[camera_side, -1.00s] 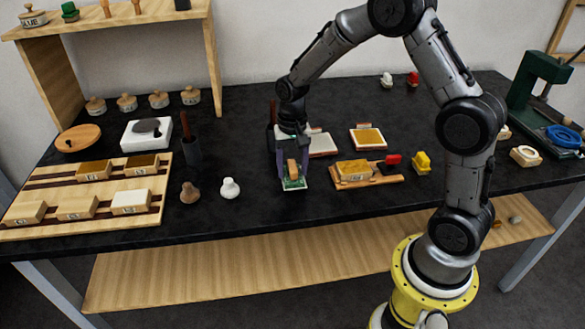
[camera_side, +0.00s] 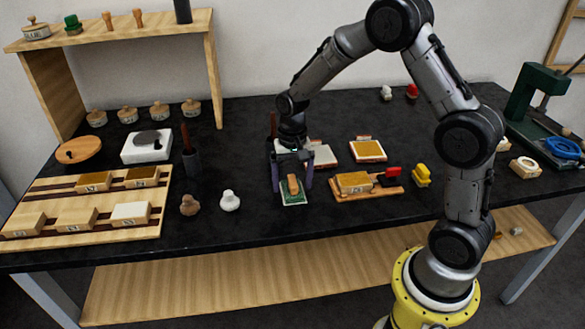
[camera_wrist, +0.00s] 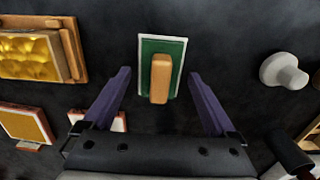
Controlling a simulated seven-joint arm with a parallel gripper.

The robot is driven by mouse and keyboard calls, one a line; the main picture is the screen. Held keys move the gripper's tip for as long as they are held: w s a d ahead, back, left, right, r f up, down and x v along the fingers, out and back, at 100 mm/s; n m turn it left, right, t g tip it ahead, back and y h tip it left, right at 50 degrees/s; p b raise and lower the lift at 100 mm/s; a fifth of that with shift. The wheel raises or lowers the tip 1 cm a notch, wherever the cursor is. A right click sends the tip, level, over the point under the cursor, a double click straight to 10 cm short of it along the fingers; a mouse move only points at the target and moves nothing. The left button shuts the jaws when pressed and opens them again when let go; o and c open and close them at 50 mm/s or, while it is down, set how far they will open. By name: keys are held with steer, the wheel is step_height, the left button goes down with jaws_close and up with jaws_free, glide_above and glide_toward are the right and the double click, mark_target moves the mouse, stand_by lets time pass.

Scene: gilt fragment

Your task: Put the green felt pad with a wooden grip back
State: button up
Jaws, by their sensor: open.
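The green felt pad with a wooden grip (camera_side: 293,193) lies on the black bench top, on what looks like a thin white-edged plate or base. In the wrist view the pad (camera_wrist: 149,55) shows its green face, its pale border and the upright wooden grip (camera_wrist: 161,78) in the middle. My gripper (camera_side: 291,184) is just above and behind the pad, pointing down. In the wrist view my gripper (camera_wrist: 158,80) has its two purple fingers spread wide, one on each side of the pad, touching nothing that I can see.
A wooden stand with a gold block (camera_side: 353,183) and a red piece is close on the right. A white knob (camera_side: 230,200) and a brown knob (camera_side: 189,204) are on the left. A dark cup (camera_side: 192,163) with a handle stands behind them. A wooden rack (camera_side: 150,222) holds several blocks.

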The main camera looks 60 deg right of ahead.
mark_target(293, 180)
step_height(293, 180, up, 12)
steer(key=s+a+r+n+t, duration=0.35)
steer(key=s+r, duration=0.45)
steer(key=s, duration=0.3)
steer(key=s+a+f+n+t, duration=0.1)
steer(key=s+n, duration=0.4)
steer(key=s, duration=0.7)
steer(key=shift+a+t, duration=0.55)
steer(key=shift+a, duration=0.55)
